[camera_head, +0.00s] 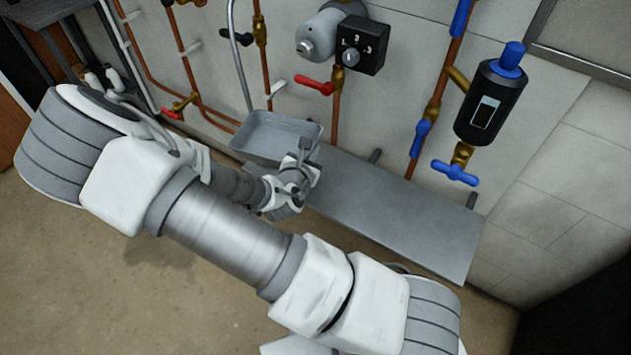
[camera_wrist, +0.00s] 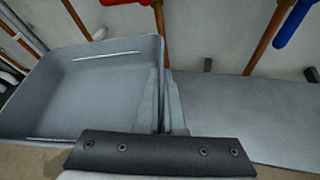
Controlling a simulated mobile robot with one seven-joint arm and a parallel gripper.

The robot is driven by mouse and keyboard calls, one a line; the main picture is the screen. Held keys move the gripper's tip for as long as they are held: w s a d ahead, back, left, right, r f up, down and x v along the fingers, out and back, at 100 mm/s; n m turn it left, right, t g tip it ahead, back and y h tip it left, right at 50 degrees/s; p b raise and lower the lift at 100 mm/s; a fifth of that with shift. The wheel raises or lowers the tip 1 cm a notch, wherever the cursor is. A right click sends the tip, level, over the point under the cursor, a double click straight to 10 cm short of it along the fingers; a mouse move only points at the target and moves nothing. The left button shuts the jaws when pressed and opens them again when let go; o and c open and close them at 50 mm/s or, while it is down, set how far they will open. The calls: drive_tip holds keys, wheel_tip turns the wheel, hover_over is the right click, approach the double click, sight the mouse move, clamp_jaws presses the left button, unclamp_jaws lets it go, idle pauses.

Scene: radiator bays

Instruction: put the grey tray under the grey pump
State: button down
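The grey tray (camera_head: 262,150) is a shallow open metal tray at the left end of the grey shelf (camera_head: 405,215). It looks empty. The grey pump (camera_head: 318,36), with a black dial box, is on the pipe above and to the right of the tray. My gripper (camera_head: 303,152) is at the tray's right side. In the wrist view the fingers (camera_wrist: 162,100) stand on both sides of the tray's right wall, close together, and look shut on it; the tray (camera_wrist: 80,90) fills the left. Whether the tray touches the shelf is hidden.
Copper pipes with a red lever (camera_head: 314,85) run down the wall behind the tray. A black and blue filter unit (camera_head: 488,100) and blue valve handle (camera_head: 455,173) hang over the shelf's right end. The shelf right of the tray is bare.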

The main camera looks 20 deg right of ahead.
drive_tip(key=s+f+m+g+h+b, duration=0.2)
drive_tip(key=s+f+b, duration=0.15)
drive_tip(key=f, duration=0.25)
drive_tip(key=b, duration=0.5)
hover_over(340, 184)
wheel_tip(340, 184, down, 7)
drive_tip(key=shift+f+b, duration=0.65)
drive_tip(key=shift+f, duration=1.25)
drive_tip(key=shift+f, duration=0.15)
drive_tip(key=c, duration=1)
unclamp_jaws()
drive_tip(key=shift+c, duration=0.2)
